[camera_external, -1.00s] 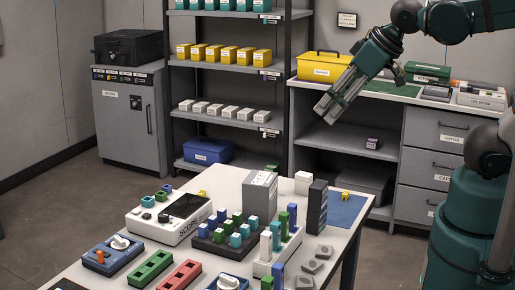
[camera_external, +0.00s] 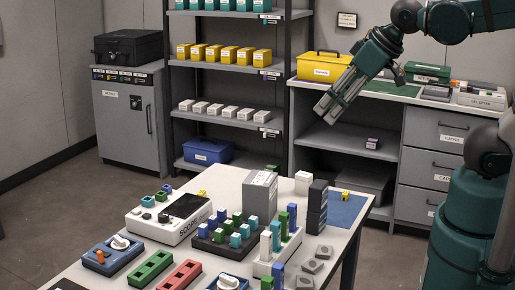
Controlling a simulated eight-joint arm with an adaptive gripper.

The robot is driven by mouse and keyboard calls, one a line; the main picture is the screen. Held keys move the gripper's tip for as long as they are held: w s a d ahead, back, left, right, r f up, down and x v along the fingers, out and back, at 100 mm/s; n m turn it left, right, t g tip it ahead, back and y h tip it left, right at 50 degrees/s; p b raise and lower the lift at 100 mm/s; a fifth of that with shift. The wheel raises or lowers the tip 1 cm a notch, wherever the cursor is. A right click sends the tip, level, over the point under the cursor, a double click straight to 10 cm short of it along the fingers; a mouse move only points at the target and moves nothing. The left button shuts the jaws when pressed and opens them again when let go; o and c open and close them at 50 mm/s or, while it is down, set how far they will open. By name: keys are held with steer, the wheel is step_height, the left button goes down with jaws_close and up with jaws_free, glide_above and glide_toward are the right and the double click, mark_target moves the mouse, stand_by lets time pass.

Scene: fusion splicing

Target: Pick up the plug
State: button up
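No single part is marked as the plug, so I cannot tell which one it is. Several small blue, teal and green blocks stand upright in a dark rack (camera_external: 205,247) on the table. More coloured pegs stand in a light rack (camera_external: 288,250) to its right. A small yellow piece (camera_external: 345,195) lies on a blue mat (camera_external: 340,212) at the table's right edge. My gripper (camera_external: 324,109) hangs high, tilted down and left, beyond the table in the picture and in front of the bench. It touches none of these parts. Its finger gap is too small to read.
The table (camera_external: 226,185) also carries a white scope (camera_external: 178,217), a grey box (camera_external: 260,193), a dark tower (camera_external: 317,208), green (camera_external: 151,270) and red (camera_external: 182,276) trays and a blue dial box (camera_external: 112,256). Shelves and a bench with a yellow toolbox (camera_external: 322,67) stand behind.

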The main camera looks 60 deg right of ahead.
steer(key=c, duration=0.6)
steer(key=shift+w, duration=0.1)
steer(key=n+g+b, duration=0.2)
steer(key=n+g, duration=0.5)
steer(key=n, duration=1)
glide_above(238, 213)
steer(key=f, duration=2.3)
steer(key=shift+d+f, duration=0.25)
steer(key=shift+f, duration=0.05)
steer(key=shift+a+f+n, duration=0.15)
steer(key=shift+f+n, duration=0.35)
steer(key=shift+f, duration=0.3)
